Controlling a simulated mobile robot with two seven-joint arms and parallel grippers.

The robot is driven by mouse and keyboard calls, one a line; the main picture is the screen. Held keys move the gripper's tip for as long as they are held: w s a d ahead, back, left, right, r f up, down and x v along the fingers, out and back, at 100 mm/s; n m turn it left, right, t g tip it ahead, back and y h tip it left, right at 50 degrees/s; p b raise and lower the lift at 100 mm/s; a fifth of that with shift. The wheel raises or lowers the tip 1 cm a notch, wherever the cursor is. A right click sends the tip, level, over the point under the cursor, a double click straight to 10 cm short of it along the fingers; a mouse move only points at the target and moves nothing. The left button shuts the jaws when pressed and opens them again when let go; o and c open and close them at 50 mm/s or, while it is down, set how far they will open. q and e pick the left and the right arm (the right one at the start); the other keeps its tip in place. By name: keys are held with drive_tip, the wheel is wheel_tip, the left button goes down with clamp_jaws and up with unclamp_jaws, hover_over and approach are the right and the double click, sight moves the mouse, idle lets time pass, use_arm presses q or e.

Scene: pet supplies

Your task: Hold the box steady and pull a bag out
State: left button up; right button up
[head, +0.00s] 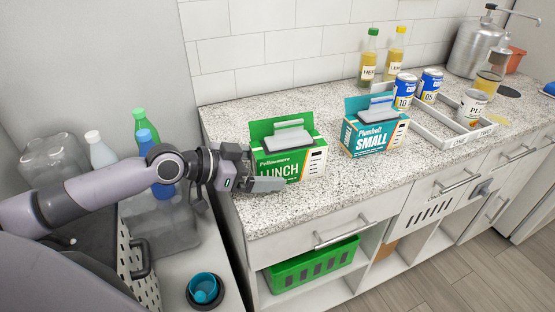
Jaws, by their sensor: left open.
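A green and white box marked LUNCH (306,163) stands upright on the speckled counter, its lid flap raised at the back. A pale grey bag (289,140) sticks out of its open top. A teal box marked SMALL (372,142) stands to its right, also open, with a pale bag (377,115) at its top. My left gripper (254,168) is open at the left end of the LUNCH box. One finger lies across the box's lower front left corner; whether it touches is unclear. The other finger is partly hidden. My right gripper is not in view.
A white divided tray (440,127) holds several cans behind the boxes, to the right. Two bottles (368,58) stand near the wall. A green basket (313,264) sits under the counter. The counter front is clear.

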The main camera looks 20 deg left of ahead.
use_arm(q)
drive_tip(key=shift+c, duration=0.4)
drive_tip(key=c, duration=1)
drive_tip(key=shift+r, duration=0.1)
wheel_tip(320, 180, up, 20)
drive_tip(key=shift+f+p, duration=0.1)
drive_tip(key=shift+p, duration=0.6)
drive_tip(key=shift+o, duration=0.6)
drive_tip(key=c, duration=0.5)
drive_tip(key=shift+c, duration=0.2)
